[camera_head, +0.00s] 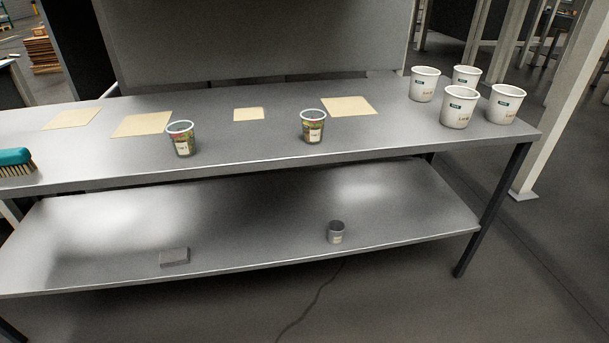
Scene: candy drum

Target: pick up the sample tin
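A small grey tin (336,232) with a pale label stands upright on the lower shelf, right of its middle and near the front edge. It looks like the sample tin. Nothing touches it. Neither of my grippers shows in the head view.
The tin's metal shelf (250,220) lies under a tabletop (240,150). A grey block (174,257) lies on the shelf's left. A table leg (492,210) stands right.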

